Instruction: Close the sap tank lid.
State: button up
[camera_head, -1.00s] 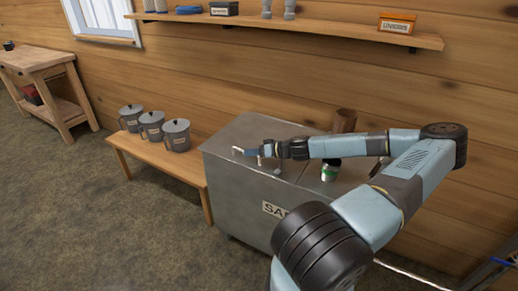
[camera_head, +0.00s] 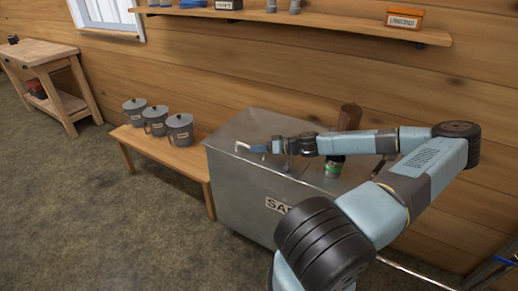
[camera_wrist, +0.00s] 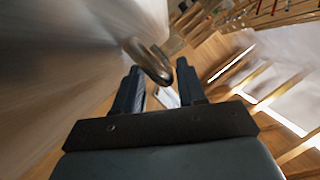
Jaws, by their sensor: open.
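The sap tank (camera_head: 236,202) is a grey metal box with a label on its front, below my arm. Its top (camera_head: 255,122) looks flat; a seam shows near my wrist, but I cannot tell whether the lid is fully down. My gripper (camera_head: 250,148) is just above the top near the front left edge, pointing left. In the wrist view my gripper (camera_wrist: 160,80) is open, and a rounded metal handle (camera_wrist: 150,60) lies at the fingertips, partly between them. I cannot tell whether they touch. A blurred grey metal surface (camera_wrist: 70,60) fills the left of that view.
A jar with a green band (camera_head: 333,167) and a brown cylinder (camera_head: 349,117) stand at the tank's back right, close to my forearm. A bench (camera_head: 180,157) with lidded pails (camera_head: 180,130) stands left of the tank. A wall shelf (camera_head: 330,27) runs above. The floor at left is clear.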

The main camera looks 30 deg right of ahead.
jog(key=v, duration=1.2)
jog(key=shift+s, duration=0.1)
jog(key=shift+a, duration=0.1)
